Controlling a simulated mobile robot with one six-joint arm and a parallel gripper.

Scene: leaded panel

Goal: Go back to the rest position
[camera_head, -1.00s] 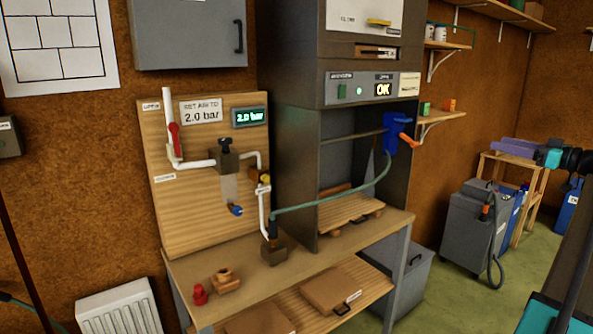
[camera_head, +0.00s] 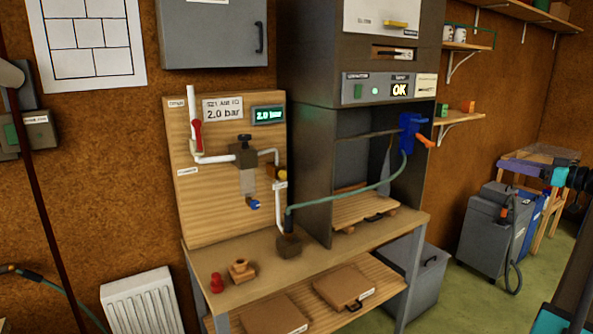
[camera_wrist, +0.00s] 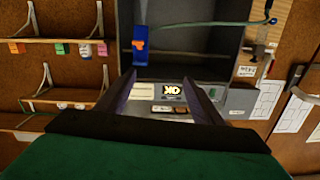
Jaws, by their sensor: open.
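My gripper (camera_wrist: 173,92) is open in the wrist view, with two dark fingers apart and nothing between them. Beyond the fingers, upside down, is the grey cabinet's control panel (camera_wrist: 170,92) with a lit "OK" display. A blue holder with an orange handle (camera_head: 411,130) is on the cabinet's right side, with a green hose running to the bench. Part of my arm shows at the right edge of the head view; the gripper's fingers are not clear there.
A red knob (camera_head: 216,283) and a wooden block (camera_head: 242,270) sit on the bench. A grey cart (camera_head: 490,235) stands at right.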

